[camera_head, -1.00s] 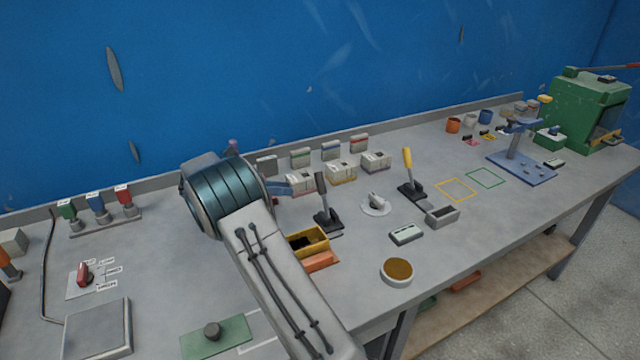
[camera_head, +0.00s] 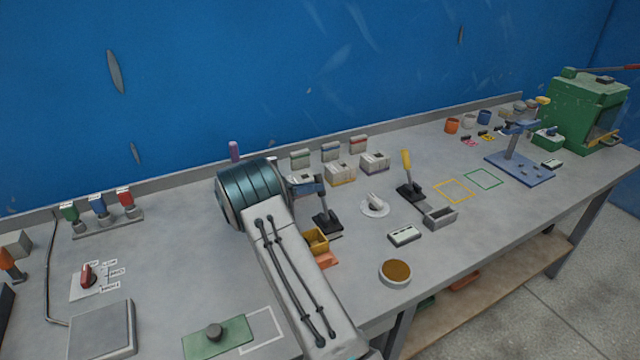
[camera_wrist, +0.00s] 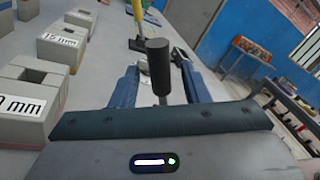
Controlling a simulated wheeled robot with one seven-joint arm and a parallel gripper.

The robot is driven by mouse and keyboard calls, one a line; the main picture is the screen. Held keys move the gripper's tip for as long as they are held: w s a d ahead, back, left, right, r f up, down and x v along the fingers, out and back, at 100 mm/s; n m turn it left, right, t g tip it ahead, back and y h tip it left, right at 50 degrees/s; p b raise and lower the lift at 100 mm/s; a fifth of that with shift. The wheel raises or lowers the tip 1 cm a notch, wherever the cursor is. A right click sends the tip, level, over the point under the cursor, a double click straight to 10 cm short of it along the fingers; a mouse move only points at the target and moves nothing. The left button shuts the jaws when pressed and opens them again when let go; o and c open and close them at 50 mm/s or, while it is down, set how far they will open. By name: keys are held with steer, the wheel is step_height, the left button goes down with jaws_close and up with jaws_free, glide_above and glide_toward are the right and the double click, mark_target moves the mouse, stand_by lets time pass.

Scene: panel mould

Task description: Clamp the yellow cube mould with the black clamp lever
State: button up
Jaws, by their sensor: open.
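The black clamp lever (camera_head: 326,222) stands on its base behind the yellow cube mould. Its upper part is hidden by my gripper (camera_head: 312,188) in the head view. In the wrist view the dark handle (camera_wrist: 158,66) stands upright between the two blue fingers of my open gripper, with room showing on both sides. The yellow cube mould (camera_head: 318,238) sits in front of the lever's base, partly covered by my arm, and an orange piece lies at its front. The mould is not clearly visible in the wrist view.
A second clamp with a yellow lever (camera_head: 407,162) stands to the right, with a grey mould (camera_head: 441,217) in front. A white dial (camera_head: 374,206) lies between the clamps. Labelled grey blocks (camera_wrist: 62,45) stand close on the left in the wrist view.

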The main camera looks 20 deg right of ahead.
steer(key=shift+s+d, duration=0.2)
steer(key=shift+d, duration=1)
jaws_close()
